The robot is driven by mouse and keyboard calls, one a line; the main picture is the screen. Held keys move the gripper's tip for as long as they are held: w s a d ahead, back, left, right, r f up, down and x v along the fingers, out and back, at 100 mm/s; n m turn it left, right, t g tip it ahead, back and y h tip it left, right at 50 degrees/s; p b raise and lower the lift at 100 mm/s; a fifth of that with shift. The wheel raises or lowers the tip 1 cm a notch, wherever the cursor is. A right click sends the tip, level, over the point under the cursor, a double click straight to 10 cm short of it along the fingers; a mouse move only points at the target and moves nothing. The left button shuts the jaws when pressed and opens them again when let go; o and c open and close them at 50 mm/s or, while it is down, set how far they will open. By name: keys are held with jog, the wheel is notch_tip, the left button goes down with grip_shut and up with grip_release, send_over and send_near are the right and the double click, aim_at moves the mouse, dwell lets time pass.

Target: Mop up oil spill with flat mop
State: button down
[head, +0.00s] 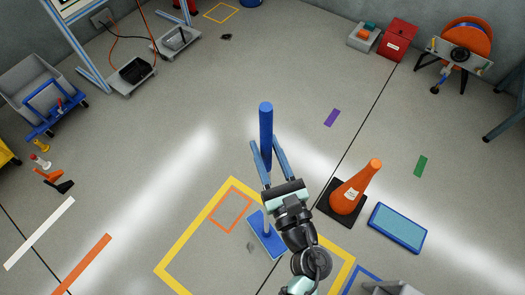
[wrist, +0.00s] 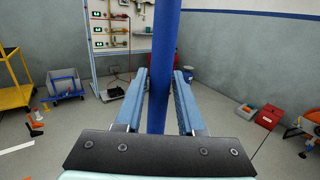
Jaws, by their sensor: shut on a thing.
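The flat mop has a thick blue handle (head: 266,125) standing roughly upright and a flat blue head (head: 259,229) on the floor. My gripper (head: 266,147) is shut on the handle, with one finger on each side. In the wrist view the handle (wrist: 164,60) rises between the fingers (wrist: 161,76). A small dark grey smudge (head: 250,247) lies on the floor beside the head's left edge, inside the yellow floor outline (head: 200,219). I cannot tell for sure that it is the oil spill. My arm hides part of the mop's lower right side.
An orange cone (head: 357,185) on a black base stands close to the right of my arm. A shallow blue tray (head: 397,228) lies beyond it. The floor left of the mop is mostly clear.

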jog(key=shift+w+a+f+n+g+y+b, duration=0.3)
jog(key=shift+w+n+g+y+b, duration=0.3)
jog(key=shift+y+b, duration=0.45)
jog(key=shift+w+a+f+n+g+y+b, duration=0.15)
jog(key=shift+w+f+n+g+y+b, duration=0.3)
jog(key=shift+n+y+b, duration=0.5)
jog(key=shift+w+a+f+n+g+y+b, duration=0.3)
jog(key=shift+w+n+y+b, duration=0.3)
jog(key=shift+y+b, duration=0.55)
jog(key=shift+f, duration=0.2)
notch_tip(320, 180, down, 7)
jog(key=b, duration=0.5)
jog(key=shift+b, duration=0.3)
jog(key=shift+f+b, duration=0.7)
jog(key=shift+b, duration=0.05)
jog(key=shift+s, duration=0.1)
